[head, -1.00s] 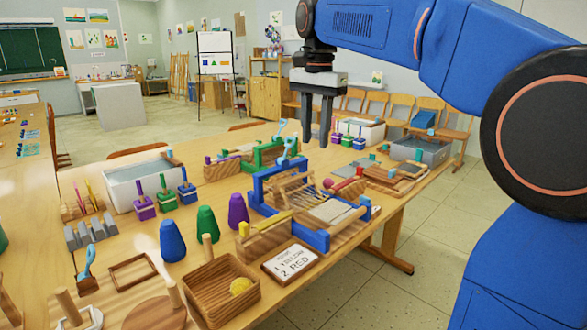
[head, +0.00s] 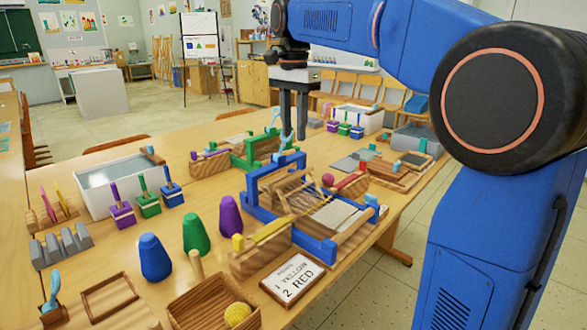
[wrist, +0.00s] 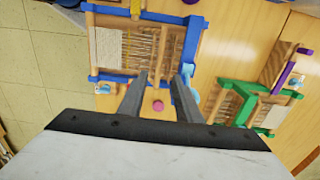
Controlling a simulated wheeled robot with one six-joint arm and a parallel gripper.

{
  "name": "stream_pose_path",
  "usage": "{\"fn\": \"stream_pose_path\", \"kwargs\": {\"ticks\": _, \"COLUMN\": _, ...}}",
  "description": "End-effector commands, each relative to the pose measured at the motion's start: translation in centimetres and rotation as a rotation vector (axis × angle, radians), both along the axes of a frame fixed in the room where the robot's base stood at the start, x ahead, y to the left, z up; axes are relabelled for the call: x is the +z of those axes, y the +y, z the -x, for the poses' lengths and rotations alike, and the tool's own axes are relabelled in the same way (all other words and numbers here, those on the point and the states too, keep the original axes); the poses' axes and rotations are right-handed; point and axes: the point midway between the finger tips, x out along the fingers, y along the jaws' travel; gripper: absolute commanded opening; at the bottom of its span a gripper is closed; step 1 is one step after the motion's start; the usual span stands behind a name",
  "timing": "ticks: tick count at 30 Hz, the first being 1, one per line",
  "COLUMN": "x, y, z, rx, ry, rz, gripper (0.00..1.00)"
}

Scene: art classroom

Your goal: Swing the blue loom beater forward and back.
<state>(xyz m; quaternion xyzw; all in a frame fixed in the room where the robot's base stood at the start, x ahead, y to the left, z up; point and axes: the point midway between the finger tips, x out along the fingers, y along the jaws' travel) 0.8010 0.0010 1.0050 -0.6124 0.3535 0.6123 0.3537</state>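The blue loom (head: 322,246) stands on the table, with wooden bars, stretched threads and a pale cloth; it also shows at the top of the wrist view (wrist: 148,18). A light-blue looped handle (head: 286,128) rises from its back bar, partly hidden by my fingers. My gripper (head: 293,136) hangs fingers-down over the loom's back, close to this handle. In the wrist view its fingertips (wrist: 163,73) are well apart with nothing between them, and the light-blue handle (wrist: 184,98) shows beside the right finger. I cannot tell whether they touch.
A green loom (head: 255,153) stands behind the blue one. A pink ball (head: 328,180) lies to the right.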

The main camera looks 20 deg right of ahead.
Motion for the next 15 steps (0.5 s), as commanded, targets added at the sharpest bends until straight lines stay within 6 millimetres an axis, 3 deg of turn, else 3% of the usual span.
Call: {"fn": "stream_pose_path", "kwargs": {"ticks": 15, "x": -9.0, "y": 0.0, "z": 0.0, "rx": 0.0, "ry": 0.002, "rz": 0.0, "gripper": 0.31}}
